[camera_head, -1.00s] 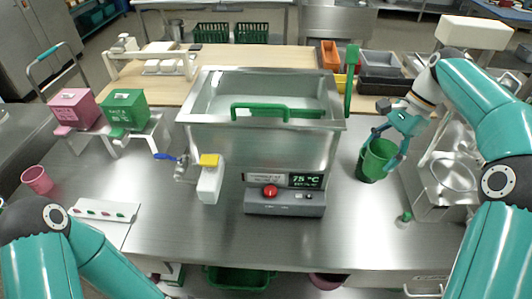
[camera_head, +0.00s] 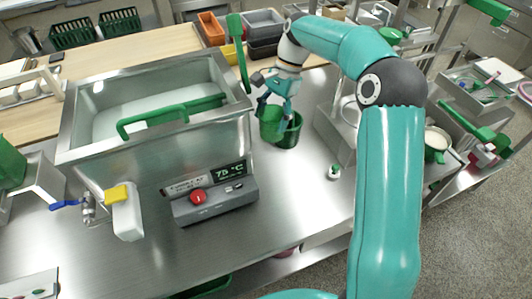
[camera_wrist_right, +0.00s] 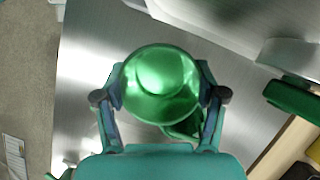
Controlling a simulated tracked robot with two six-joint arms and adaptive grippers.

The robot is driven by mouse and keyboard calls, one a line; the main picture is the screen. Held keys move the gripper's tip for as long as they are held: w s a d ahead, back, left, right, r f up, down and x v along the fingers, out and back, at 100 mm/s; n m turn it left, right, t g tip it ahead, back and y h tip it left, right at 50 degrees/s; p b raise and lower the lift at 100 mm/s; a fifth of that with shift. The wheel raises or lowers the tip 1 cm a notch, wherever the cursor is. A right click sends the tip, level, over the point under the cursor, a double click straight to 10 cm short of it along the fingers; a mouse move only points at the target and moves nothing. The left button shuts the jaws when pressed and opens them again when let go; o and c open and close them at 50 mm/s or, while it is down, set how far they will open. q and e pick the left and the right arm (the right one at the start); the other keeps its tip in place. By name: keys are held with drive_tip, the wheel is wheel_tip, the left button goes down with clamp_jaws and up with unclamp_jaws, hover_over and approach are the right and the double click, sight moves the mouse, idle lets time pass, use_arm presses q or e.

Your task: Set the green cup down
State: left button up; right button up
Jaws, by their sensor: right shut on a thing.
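The green cup (camera_head: 288,131) is upright at the steel table, just right of the steel tank in the head view. My right gripper (camera_head: 276,108) comes down on it from above and is shut on it. In the right wrist view the cup (camera_wrist_right: 160,85) sits between the two fingers, with a finger against each side, and its handle shows at the lower right. I cannot tell whether the cup's base touches the table. My left gripper is not in view.
The steel tank (camera_head: 85,170) with a green handle and its control box (camera_head: 212,200) stand left of the cup. Colored bins (camera_head: 262,32) stand behind. A small white-and-green item (camera_head: 333,173) stands at the front right. Bare steel tabletop (camera_head: 285,195) lies in front of the cup.

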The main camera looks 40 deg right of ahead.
wheel_tip(320, 180, down, 15)
drive_tip(key=shift+r+p, duration=0.2)
drive_tip(key=shift+p, duration=0.4)
drive_tip(key=o, duration=0.8)
drive_tip(key=shift+f, duration=0.1)
drive_tip(key=o, duration=0.4)
